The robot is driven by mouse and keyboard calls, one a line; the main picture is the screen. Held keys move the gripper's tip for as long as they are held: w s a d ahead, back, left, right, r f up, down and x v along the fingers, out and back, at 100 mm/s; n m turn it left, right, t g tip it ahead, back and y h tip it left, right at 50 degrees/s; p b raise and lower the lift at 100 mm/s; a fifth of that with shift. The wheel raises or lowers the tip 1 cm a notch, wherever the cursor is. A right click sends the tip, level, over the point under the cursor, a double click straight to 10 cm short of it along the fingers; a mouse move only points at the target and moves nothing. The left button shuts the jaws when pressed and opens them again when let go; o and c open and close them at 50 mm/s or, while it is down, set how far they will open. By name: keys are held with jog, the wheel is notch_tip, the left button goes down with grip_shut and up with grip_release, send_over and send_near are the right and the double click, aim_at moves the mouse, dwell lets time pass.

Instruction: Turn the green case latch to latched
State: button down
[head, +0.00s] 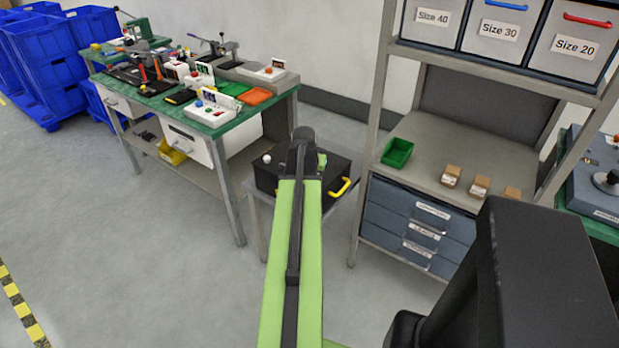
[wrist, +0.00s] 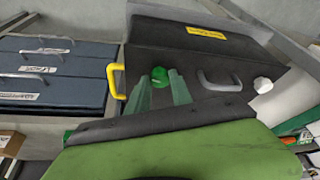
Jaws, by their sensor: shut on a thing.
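The black case (wrist: 215,60) fills the middle of the wrist view. The green case latch (wrist: 160,76) is a small green knob on its face, between the yellow handle and a grey handle. My gripper (wrist: 160,78) has its two green fingers on either side of the latch and is shut on it. The fingers hide part of the latch, so I cannot tell its exact angle. In the head view the case (head: 265,177) sits on a small stand beyond my arm, which hides its middle.
The yellow handle (wrist: 115,81), grey handle (wrist: 220,83) and white knob (wrist: 262,85) flank the latch. A blue drawer unit (head: 415,225) stands close on the right. A green-topped workbench (head: 215,130) is at left. The floor at left is clear.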

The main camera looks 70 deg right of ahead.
jog(key=shift+s+d+n+t+y, duration=0.15)
jog(key=shift+n+t, duration=0.3)
jog(key=shift+n, duration=0.65)
jog(key=shift+w+a+n+t+y, duration=0.15)
jog(key=shift+n+t, duration=0.3)
jog(key=shift+n, duration=0.65)
jog(key=shift+s+d, duration=0.1)
jog(key=c, duration=1.1)
grip_release()
jog(key=shift+c, duration=0.2)
jog(key=p+v, duration=1.6)
jog(key=v, duration=0.1)
jog(key=shift+r, duration=0.2)
